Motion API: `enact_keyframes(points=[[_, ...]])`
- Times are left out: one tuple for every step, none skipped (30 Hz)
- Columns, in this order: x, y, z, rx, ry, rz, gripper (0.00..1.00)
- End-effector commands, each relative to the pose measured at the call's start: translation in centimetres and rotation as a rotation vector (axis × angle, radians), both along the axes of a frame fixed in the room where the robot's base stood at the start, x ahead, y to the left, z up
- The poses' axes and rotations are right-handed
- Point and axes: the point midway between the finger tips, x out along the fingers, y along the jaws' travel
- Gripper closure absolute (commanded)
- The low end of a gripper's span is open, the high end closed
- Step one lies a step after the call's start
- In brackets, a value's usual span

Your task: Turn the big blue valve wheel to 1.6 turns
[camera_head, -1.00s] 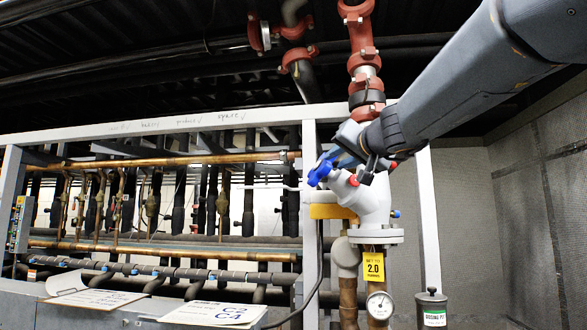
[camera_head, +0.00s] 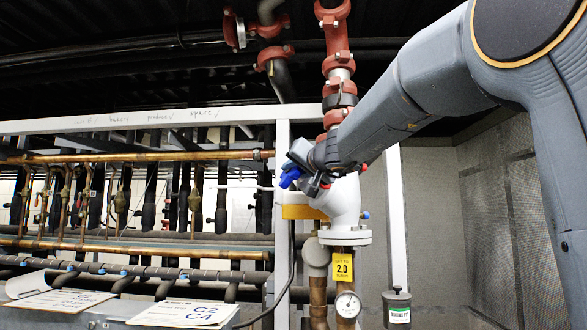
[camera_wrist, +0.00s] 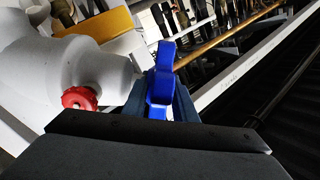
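The big blue valve wheel (camera_head: 289,176) is on the left side of a white valve body (camera_head: 345,203); only part of its rim shows, as my gripper (camera_head: 300,166) covers much of it. In the wrist view the wheel (camera_wrist: 162,75) appears edge-on as a bright blue piece between my gripper's two dark blue fingers (camera_wrist: 161,100). The fingers lie close on both sides of it and look shut on it. A yellow tag (camera_head: 342,267) below the valve reads 2.0 turns. How far the wheel is turned cannot be read.
A red cap (camera_wrist: 78,98) sits on the valve body near my fingers. A yellow block (camera_head: 303,212) is left of the valve, a gauge (camera_head: 348,304) below it. A grey canister (camera_head: 397,308) stands at right. The white frame post (camera_head: 281,200) is close by.

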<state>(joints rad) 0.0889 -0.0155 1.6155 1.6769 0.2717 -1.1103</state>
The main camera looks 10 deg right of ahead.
Motion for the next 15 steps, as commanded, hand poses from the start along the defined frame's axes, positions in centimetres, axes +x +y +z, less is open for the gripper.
enact_keyframes(points=[[0.09, 0.03, 0.02, 0.0, 0.0, 0.0, 0.75], [0.12, 0.02, 0.01, 0.0, 0.0, 0.0, 0.75], [0.13, 0.02, 0.01, 0.0, 0.0, 0.0, 0.75], [0.13, 0.02, 0.0, 0.0, 0.0, 0.0, 0.75], [0.13, 0.02, -0.01, 0.0, 0.0, 0.0, 0.75], [0.12, 0.01, -0.01, 0.0, 0.0, 0.0, 0.75], [0.12, 0.0, -0.02, 0.0, 0.0, 0.0, 0.75], [0.11, -0.01, -0.02, 0.0, 0.0, 0.0, 0.77], [0.11, -0.01, -0.02, 0.0, 0.0, 0.0, 0.83], [0.11, -0.01, -0.02, 0.0, 0.0, 0.0, 0.89], [0.11, -0.02, -0.03, 0.0, 0.0, 0.0, 0.94], [0.11, -0.02, -0.03, 0.0, 0.0, 0.0, 1.0], [0.11, -0.03, -0.02, 0.0, 0.001, -0.001, 1.0], [0.11, -0.03, -0.02, 0.0, 0.001, -0.001, 1.0], [0.11, -0.03, -0.03, 0.0, 0.001, -0.001, 1.0]])
